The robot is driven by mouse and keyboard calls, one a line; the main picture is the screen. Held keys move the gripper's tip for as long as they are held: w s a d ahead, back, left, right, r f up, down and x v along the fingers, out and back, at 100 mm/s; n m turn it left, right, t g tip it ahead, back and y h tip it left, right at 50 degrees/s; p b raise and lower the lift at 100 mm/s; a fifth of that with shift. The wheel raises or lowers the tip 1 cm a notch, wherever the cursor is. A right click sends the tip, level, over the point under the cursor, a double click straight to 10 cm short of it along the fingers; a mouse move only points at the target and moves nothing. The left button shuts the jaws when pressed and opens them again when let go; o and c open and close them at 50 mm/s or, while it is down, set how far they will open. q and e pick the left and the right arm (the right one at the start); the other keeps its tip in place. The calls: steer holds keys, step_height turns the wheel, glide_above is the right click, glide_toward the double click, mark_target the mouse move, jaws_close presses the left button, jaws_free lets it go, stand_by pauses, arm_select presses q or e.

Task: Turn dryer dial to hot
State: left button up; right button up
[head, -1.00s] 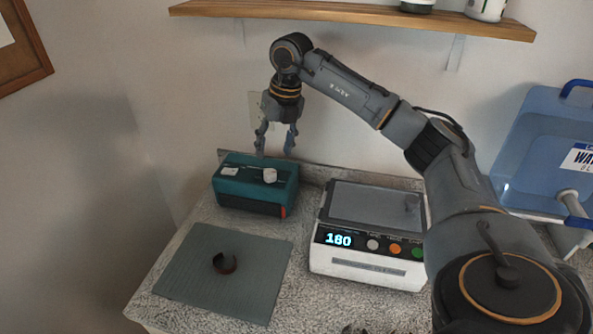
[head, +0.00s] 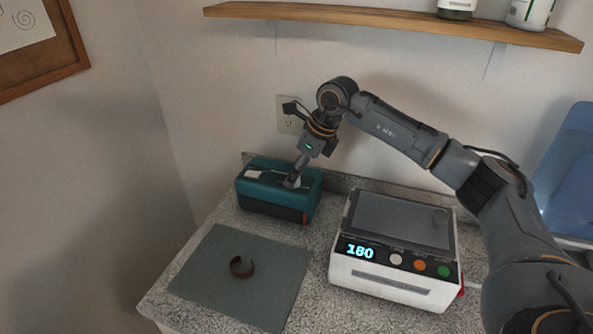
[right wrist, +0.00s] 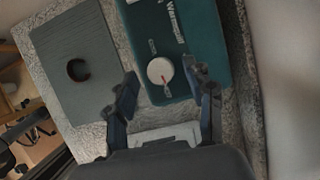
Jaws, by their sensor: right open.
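The teal dryer (head: 253,197) sits on the speckled counter against the wall. In the right wrist view my right gripper (right wrist: 159,76) is open, one finger to each side of the dial. I cannot tell whether the fingers touch it. My left gripper is not in view.
A white hotplate-like device (head: 383,282) reading 180 stands right of the dryer. A grey mat (head: 215,285) with a dark red open ring (head: 242,267) lies in front. A wooden shelf (head: 390,22) hangs above, and a blue container (head: 568,175) stands at far right.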

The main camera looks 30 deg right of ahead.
steer(key=shift+w+a+f, duration=0.1)
steer(key=shift+w+f, duration=0.1)
steer(key=shift+f, duration=0.3)
steer(key=shift+c, duration=0.2)
jaws_close()
steer(key=shift+m+b, duration=0.3)
steer(key=shift+m, duration=0.2)
steer(key=shift+o, duration=0.2)
jaws_free()
